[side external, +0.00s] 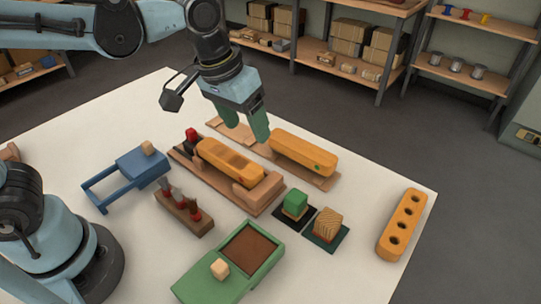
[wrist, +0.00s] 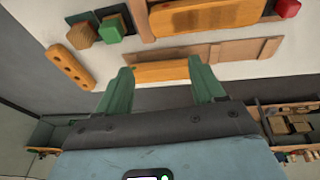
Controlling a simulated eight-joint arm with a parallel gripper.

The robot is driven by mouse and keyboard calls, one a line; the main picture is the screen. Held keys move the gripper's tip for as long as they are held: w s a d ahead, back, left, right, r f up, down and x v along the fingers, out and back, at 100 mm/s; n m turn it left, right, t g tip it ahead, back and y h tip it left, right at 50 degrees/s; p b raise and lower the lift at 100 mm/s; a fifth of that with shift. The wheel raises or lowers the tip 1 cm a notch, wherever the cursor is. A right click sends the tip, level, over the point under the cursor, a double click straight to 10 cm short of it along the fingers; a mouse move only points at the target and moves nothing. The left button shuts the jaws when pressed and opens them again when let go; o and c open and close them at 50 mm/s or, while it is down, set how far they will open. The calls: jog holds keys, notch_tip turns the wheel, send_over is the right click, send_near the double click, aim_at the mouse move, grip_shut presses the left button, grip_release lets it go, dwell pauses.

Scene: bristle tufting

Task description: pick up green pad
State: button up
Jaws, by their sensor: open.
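The green pad (side external: 295,202) is a small green block on a pale wooden piece, standing on a dark mat right of the middle of the table. It also shows in the wrist view at the upper left (wrist: 112,28). My gripper (side external: 245,130) is open and empty, high above the back of the table, up and left of the pad in the side view. In the wrist view its green fingers (wrist: 160,70) are spread wide, with a yellow bar visible between them. The pad is well clear of the fingers.
A wood-grain block (side external: 328,223) stands close beside the pad. A wooden fixture (side external: 259,204) with a yellow brush body (side external: 222,156) lies left of it, a yellow bar (side external: 303,150) behind, a holed yellow block (side external: 402,225) right and a green tray (side external: 262,262) in front.

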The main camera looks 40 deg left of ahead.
jog(key=w+d+f+g+y, duration=0.1)
jog(key=d+f+g, duration=0.15)
jog(key=d, duration=0.85)
send_over(296, 196)
jog(key=shift+g, duration=0.25)
jog(key=f, duration=0.6)
jog(key=shift+s+d+f, duration=0.15)
jog(key=shift+s+f, duration=0.05)
jog(key=shift+s, duration=0.15)
jog(key=shift+w+f, duration=0.2)
jog(key=shift+f, duration=1.15)
jog(key=shift+w+f, duration=0.15)
jog(key=shift+f, duration=1.15)
jog(key=c, duration=1.1)
notch_tip(296, 196, up, 4)
jog(key=shift+r, duration=0.2)
jog(key=s+d+r, duration=0.1)
jog(key=s+r, duration=0.1)
jog(key=s, duration=0.1)
jog(key=s+d+r, duration=0.2)
jog(key=s, duration=0.2)
jog(key=s+d+r, duration=0.2)
jog(key=s, duration=0.1)
jog(key=shift+s+d+r, duration=0.15)
jog(key=shift+s+r, duration=0.05)
jog(key=shift+r, duration=0.1)
